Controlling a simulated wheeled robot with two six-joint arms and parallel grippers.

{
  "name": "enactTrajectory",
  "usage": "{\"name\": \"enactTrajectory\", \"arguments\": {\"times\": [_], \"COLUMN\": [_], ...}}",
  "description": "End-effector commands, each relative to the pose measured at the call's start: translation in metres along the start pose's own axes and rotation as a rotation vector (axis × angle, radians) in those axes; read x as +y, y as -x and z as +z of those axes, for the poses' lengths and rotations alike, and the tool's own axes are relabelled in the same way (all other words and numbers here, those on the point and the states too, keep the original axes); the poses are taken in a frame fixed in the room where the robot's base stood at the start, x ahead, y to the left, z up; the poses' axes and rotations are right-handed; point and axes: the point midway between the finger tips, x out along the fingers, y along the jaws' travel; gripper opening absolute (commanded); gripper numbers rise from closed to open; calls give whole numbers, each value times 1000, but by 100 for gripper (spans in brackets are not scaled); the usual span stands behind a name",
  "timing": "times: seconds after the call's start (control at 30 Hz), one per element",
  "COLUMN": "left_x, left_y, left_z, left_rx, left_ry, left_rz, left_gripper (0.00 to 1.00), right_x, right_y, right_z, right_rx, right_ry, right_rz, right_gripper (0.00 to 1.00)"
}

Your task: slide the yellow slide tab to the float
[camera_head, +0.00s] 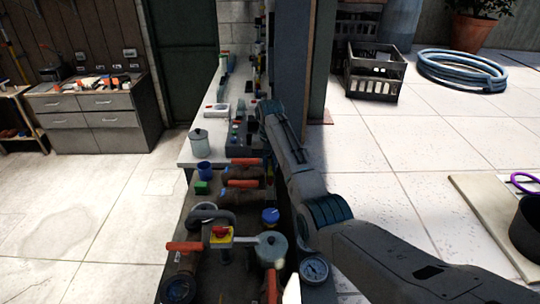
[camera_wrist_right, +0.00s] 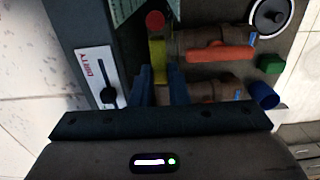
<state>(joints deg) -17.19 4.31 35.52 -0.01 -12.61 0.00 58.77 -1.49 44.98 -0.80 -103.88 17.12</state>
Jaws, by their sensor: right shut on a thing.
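In the right wrist view the yellow slide tab (camera_wrist_right: 158,58) is a narrow upright yellow strip. My right gripper (camera_wrist_right: 161,75) has its two blue-grey fingers closed on either side of its lower part. A red round piece (camera_wrist_right: 155,20), which looks like the float, sits just above the top of the yellow strip, in line with it. In the head view my right arm reaches up-left to the pipe bench, with the gripper (camera_head: 266,112) at its far end; the fingertips and the tab cannot be made out there. My left gripper is not in view.
A white panel (camera_wrist_right: 100,75) marked DIRTY, with a black knob, stands left of the fingers. A black crate (camera_head: 375,72) and blue hose (camera_head: 462,70) lie on the tiles.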

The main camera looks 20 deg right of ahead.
Motion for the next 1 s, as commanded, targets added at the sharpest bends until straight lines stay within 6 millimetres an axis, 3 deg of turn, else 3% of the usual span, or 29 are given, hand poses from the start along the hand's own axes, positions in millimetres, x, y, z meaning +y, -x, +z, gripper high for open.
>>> {"name": "enactTrajectory", "arguments": {"times": [0.3, 0.33, 0.43, 0.77, 1.0], "left_x": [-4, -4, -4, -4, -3], "left_y": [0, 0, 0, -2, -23], "left_z": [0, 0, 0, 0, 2], "left_rx": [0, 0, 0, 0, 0], "left_ry": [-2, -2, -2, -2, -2], "left_rz": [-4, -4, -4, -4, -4], "left_gripper": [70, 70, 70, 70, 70], "right_x": [0, 0, 0, 0, 0], "right_y": [-3, -3, -2, 0, 33], "right_z": [-1, -1, -1, -1, -2], "right_rx": [3, 3, 3, 3, 9], "right_ry": [0, 0, 0, 0, 0], "right_rz": [-1, -1, -1, -1, -3], "right_gripper": [0, 18, 36, 36, 36]}}
